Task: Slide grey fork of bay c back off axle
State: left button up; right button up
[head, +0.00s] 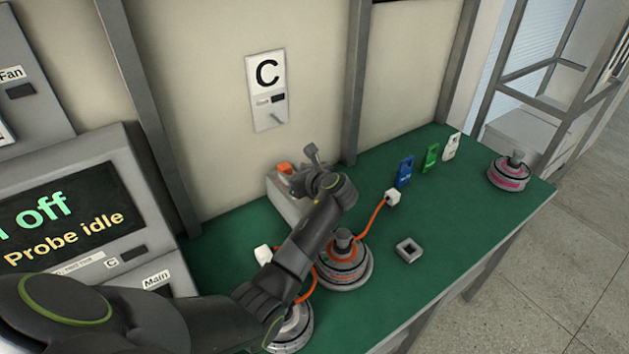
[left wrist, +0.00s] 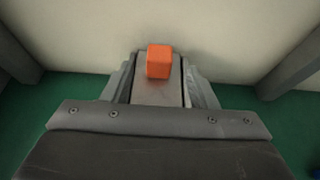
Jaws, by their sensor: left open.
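A grey block (head: 284,195) with an orange knob (head: 285,168) on top stands on the green bench against the wall, below the panel marked C (head: 268,90). I cannot tell for sure that it is the grey fork; my left arm hides part of it. My left gripper (head: 298,180) is open beside the knob. In the left wrist view the orange knob (left wrist: 159,62) lies ahead, between the grey fingers, with no visible grip on it. A hub motor (head: 345,265) with an orange cable sits on the bench in front. Any axle at the fork is hidden. My right gripper is out of view.
Another hub motor (head: 290,328) is partly behind my arm. A square grey ring (head: 408,250) lies on the bench. Blue (head: 404,171), green (head: 431,158) and white (head: 451,146) tags stand near the wall. A pink-banded motor (head: 510,171) sits at the far right. The bench (head: 470,215) is clear there.

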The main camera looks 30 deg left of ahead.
pick_arm(q)
jog(key=v, duration=1)
jog(key=shift+b, duration=0.4)
jog(key=shift+d, duration=0.2)
